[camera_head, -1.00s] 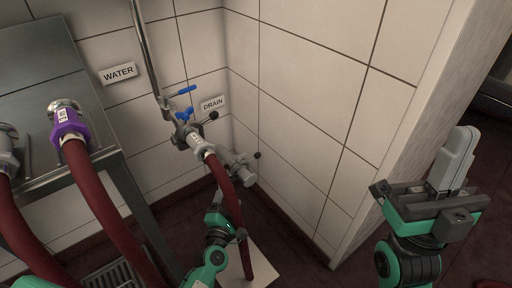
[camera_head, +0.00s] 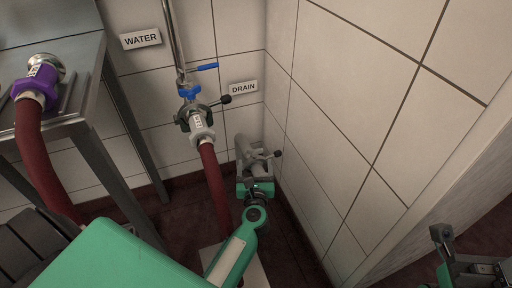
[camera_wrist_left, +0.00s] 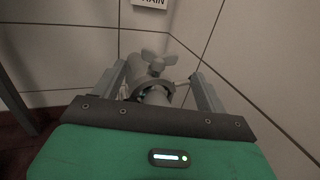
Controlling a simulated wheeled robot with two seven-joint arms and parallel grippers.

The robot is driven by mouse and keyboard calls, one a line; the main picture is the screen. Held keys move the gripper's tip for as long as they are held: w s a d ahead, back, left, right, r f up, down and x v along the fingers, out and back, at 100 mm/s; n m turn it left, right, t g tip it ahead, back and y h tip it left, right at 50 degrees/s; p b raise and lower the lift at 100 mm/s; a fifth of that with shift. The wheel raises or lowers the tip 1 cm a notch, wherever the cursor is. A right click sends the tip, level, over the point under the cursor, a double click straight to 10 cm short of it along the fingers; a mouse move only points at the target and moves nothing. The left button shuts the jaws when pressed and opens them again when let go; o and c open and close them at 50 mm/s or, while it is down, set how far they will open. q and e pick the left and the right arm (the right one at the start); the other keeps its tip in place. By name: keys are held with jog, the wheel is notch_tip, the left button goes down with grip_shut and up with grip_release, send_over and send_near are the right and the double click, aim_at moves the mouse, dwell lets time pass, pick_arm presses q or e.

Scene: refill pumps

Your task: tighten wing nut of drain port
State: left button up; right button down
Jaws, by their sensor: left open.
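The grey metal drain port (camera_head: 246,150) stands low in the wall corner below the DRAIN sign. In the left wrist view, the drain port (camera_wrist_left: 155,97) lies between my left gripper's two fingers, with its grey wing nut (camera_wrist_left: 158,61) on top, ahead of the fingertips. My left gripper (camera_head: 256,172) is open around the port's near end. It also shows in the left wrist view (camera_wrist_left: 160,82). I cannot tell whether either finger touches the port. My right gripper (camera_head: 468,262) is partly in view at the lower right, away from the port; its jaws are unclear.
A red hose (camera_head: 216,190) hangs from the water outlet (camera_head: 196,120), just left of my left arm. A steel table (camera_head: 75,115) with a purple-collared hose fitting (camera_head: 38,82) stands at the left. Tiled walls (camera_head: 340,120) close in the corner behind and right of the port.

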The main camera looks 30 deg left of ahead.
aim_at(254, 152)
pick_arm(q)
jog(key=b+x, duration=0.1)
jog(key=x, duration=0.8)
jog(key=shift+w+a, duration=0.1)
jog(key=shift+a, duration=0.05)
jog(key=c, duration=1)
